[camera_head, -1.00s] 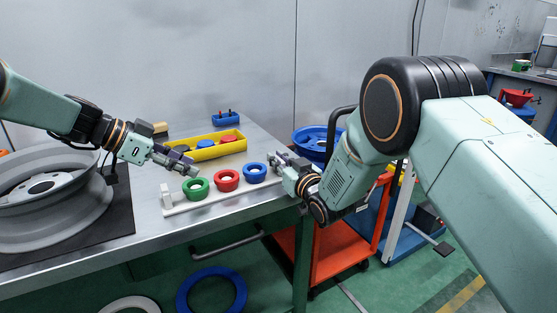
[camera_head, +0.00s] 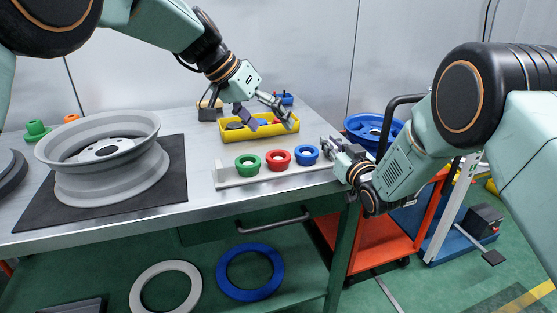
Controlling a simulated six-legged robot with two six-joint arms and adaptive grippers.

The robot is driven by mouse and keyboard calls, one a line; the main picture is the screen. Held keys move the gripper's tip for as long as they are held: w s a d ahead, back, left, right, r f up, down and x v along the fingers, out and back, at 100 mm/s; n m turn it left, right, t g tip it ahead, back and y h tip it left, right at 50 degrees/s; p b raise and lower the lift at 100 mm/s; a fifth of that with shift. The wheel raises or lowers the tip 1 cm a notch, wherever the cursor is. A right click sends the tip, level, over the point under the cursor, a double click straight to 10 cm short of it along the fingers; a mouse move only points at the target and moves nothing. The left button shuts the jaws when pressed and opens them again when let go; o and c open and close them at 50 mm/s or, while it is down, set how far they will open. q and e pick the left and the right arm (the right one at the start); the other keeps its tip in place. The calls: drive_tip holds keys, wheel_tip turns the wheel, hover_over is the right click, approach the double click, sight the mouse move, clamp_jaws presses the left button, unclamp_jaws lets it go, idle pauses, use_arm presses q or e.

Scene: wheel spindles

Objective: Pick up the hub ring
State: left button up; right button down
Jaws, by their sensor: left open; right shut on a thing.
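Three rings, a green ring (camera_head: 248,165), a red ring (camera_head: 278,160) and a blue ring (camera_head: 306,155), sit in a row on a white rack (camera_head: 222,178) at the bench's front right. My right gripper (camera_head: 330,148) is at the rack's right end, just right of the blue ring. It is shut, apparently on the rack's end, which it hides. My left gripper (camera_head: 262,112) is open above the yellow bin (camera_head: 254,136), behind the rack. Its fingers are spread and cover part of the bin's contents, so I cannot tell all the parts inside.
A grey wheel rim (camera_head: 105,165) lies on a black mat (camera_head: 165,195) at left. A small blue holder (camera_head: 287,99) stands behind the bin. An orange cart (camera_head: 378,235) stands right of the bench. Larger blue (camera_head: 232,287) and white rings lie on the lower shelf.

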sight(278, 159)
use_arm(q)
drive_tip(key=w+f+n+y, duration=0.1)
drive_tip(key=f+n, duration=0.2)
drive_tip(key=n, duration=0.9)
drive_tip(key=w+d+f+n+y, duration=0.1)
drive_tip(key=f+n, duration=0.3)
drive_tip(key=n, duration=0.8)
drive_tip(key=w+f+n+t+y, duration=0.1)
drive_tip(key=w+f+n+y, duration=0.1)
drive_tip(key=n, duration=0.9)
drive_tip(key=shift+w+d+f+n, duration=0.1)
drive_tip(key=shift+d+f+n, duration=0.1)
drive_tip(key=shift+f, duration=0.25)
drive_tip(key=shift+d+f+n, duration=0.1)
drive_tip(key=shift+f+n, duration=0.1)
drive_tip(key=shift+f, duration=0.2)
